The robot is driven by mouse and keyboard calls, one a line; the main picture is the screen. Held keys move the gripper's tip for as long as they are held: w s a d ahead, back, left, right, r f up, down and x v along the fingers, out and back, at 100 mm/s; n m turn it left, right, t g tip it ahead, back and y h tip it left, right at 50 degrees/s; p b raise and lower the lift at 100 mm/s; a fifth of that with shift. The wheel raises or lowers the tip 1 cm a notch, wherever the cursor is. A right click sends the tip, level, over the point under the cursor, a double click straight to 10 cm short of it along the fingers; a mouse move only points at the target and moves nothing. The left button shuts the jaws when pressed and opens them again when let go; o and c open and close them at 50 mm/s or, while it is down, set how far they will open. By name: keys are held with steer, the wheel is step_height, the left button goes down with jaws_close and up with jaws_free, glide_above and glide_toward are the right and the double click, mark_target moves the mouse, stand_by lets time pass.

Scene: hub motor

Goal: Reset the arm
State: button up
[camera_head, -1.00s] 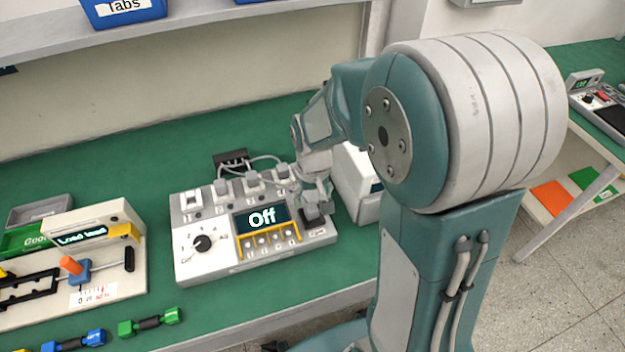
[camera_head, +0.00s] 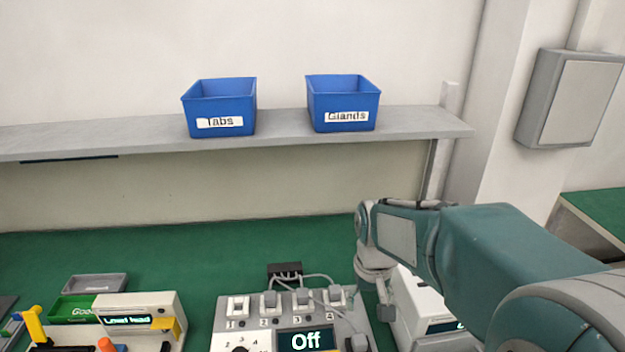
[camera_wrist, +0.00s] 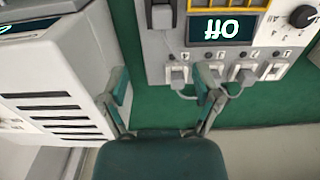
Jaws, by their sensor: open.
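My gripper (camera_wrist: 163,80) is open and empty, with its two fingers spread apart in the wrist view. In the head view my gripper (camera_head: 384,298) points down, partly hidden, between the grey control box and a white unit. The control box (camera_head: 225,335) shows "Off" on its display (camera_head: 305,341) and has a row of numbered sockets with plugs and cables. In the wrist view the box (camera_wrist: 155,60) appears upside down beyond the fingers, which look clear of it.
The white slotted unit (camera_wrist: 45,75) stands close beside one finger. A shelf (camera_head: 90,142) holds blue bins labelled Tabs (camera_head: 219,108) and Glands (camera_head: 343,103). A "Load lead" device (camera_head: 140,310) and trays (camera_head: 95,283) are at left. Green bench (camera_head: 180,245) behind is mostly clear.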

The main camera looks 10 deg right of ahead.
steer(key=s+r+t, duration=0.2)
steer(key=s+r, duration=0.2)
steer(key=s, duration=0.3)
steer(key=s+r+t, duration=0.3)
steer(key=s+r, duration=0.1)
steer(key=s, duration=0.3)
steer(key=shift+a+r+t, duration=0.2)
steer(key=shift+r+t, duration=0.05)
steer(key=shift+t, duration=0.05)
